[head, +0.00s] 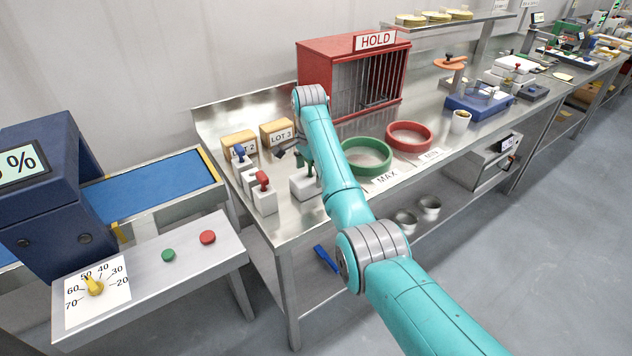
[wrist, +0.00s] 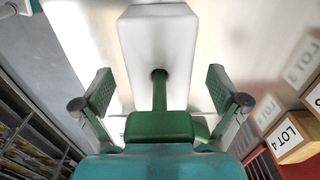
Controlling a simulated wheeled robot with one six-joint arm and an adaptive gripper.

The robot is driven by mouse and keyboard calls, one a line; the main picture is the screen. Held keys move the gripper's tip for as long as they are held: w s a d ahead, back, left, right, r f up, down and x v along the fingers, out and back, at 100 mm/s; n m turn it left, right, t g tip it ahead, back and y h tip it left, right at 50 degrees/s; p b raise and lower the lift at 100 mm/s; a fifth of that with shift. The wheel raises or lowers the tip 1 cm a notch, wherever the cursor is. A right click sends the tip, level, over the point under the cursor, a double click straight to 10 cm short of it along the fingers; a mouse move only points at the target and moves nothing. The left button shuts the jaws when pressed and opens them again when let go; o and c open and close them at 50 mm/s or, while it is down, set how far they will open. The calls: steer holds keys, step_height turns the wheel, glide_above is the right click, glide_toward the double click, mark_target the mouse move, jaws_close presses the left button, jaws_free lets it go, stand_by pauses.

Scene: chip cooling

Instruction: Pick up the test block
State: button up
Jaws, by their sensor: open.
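A white block with a green handle (wrist: 158,50) fills the middle of the wrist view. In the head view the white block (head: 303,186) stands on the steel bench, partly hidden by my arm. My gripper (wrist: 160,92) is open, with one finger on each side of the green stem. Gaps show between the fingers and the stem. The green grip (wrist: 160,126) lies close to the palm. A red-handled block (head: 264,195) and a blue-handled block (head: 240,162) stand to the left. Which one is the test block is not labelled.
Lot boxes (head: 276,132) stand behind the blocks; a LOT 4 box (wrist: 288,138) shows in the wrist view. A red HOLD cage (head: 325,52) stands behind my arm. A green ring (head: 365,153) and red ring (head: 409,136) lie to the right.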

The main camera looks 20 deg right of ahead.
steer(key=shift+f, duration=0.1)
steer(key=c, duration=1.4)
